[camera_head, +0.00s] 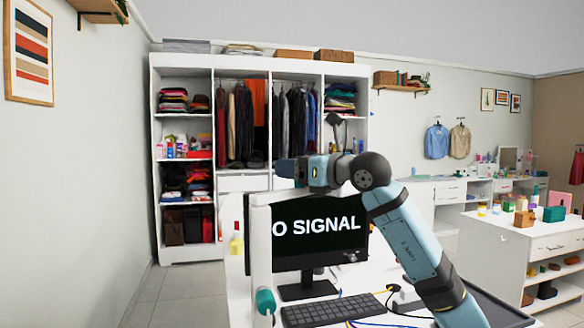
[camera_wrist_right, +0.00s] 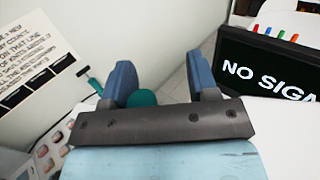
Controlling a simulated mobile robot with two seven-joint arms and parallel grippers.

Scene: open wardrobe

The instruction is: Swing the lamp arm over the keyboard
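A white post with a teal end piece (camera_head: 265,301) stands at the left of the monitor in the head view; it looks like part of the lamp, though its full shape is unclear. The keyboard (camera_head: 332,311) lies on the desk in front of the monitor. My right gripper (camera_wrist_right: 160,80) has its two blue fingers apart with a clear gap. A teal rounded thing (camera_wrist_right: 142,98) shows beside the left finger, partly hidden by the gripper's dark plate; contact cannot be told. In the head view my right arm crosses above the monitor. My left gripper is not in view.
The monitor (camera_head: 300,258) reads NO SIGNAL and stands under my right forearm. Cables (camera_head: 392,300) lie right of the keyboard. The open wardrobe (camera_head: 182,250) is behind. Floor at the left is clear.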

